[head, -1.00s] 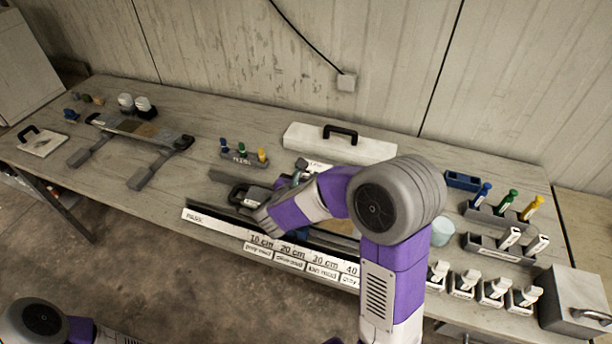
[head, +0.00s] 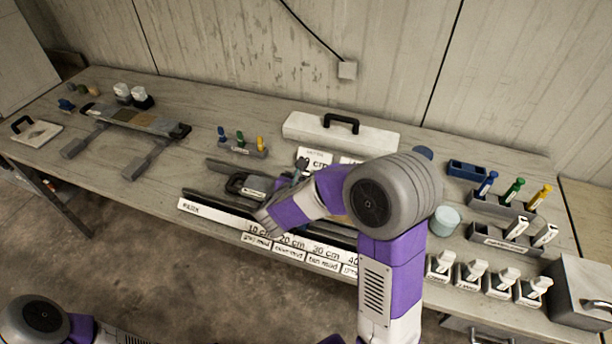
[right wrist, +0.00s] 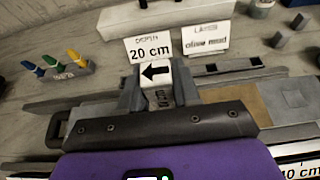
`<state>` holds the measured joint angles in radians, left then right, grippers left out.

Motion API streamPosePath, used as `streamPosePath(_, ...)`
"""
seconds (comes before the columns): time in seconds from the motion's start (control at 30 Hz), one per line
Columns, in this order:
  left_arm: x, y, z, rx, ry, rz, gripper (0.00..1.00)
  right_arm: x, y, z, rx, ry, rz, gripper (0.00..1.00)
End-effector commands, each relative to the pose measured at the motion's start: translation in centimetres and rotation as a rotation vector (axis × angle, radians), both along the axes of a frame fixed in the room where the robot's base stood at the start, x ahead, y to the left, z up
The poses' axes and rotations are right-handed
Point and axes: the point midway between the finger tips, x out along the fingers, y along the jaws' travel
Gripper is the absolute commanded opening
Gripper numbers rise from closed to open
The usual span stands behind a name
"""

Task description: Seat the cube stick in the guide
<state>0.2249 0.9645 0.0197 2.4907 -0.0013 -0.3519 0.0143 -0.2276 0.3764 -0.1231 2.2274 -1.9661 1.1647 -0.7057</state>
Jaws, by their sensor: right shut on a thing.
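My right gripper (right wrist: 158,95) is shut on the cube stick, whose white top (right wrist: 156,72) bears a black arrow pointing left in the right wrist view. A grey, marked face shows below it between the fingers. In the head view the right gripper (head: 300,170) is over the middle of the bench, and the arm hides much around it. A grey slotted rail (right wrist: 237,69) lies right of the fingers in the wrist view; I cannot tell whether it is the guide. The stick's lower end is hidden, so I cannot tell whether it touches anything. My left gripper is out of view.
A "20 cm" card (right wrist: 149,49) and an "olive mud" card (right wrist: 206,38) stand behind the gripper. A long white labelled strip (head: 215,213) runs along the bench front. A white handled case (head: 340,133), pen rack (head: 240,150) and grey box (head: 580,300) stand around.

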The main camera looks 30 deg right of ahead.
Motion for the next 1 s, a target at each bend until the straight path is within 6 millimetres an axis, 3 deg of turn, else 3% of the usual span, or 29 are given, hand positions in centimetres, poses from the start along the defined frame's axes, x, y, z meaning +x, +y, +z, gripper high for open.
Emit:
streamPosePath(0.17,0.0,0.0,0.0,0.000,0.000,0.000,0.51,0.0,0.0,0.1,0.000,0.000,0.000,0.02)
streamPosePath(0.2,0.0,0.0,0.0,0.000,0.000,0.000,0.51,0.0,0.0,0.1,0.000,0.000,0.000,0.38)
streamPosePath(0.37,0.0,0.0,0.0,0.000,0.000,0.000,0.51,0.0,0.0,0.1,0.000,0.000,0.000,0.61)
streamPosePath(0.7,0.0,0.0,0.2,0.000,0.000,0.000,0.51,0.0,0.0,0.2,0.000,0.000,0.000,0.61)
streamPosePath(1.0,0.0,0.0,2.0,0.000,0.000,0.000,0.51,0.0,0.0,2.5,0.001,-0.002,0.000,0.61)
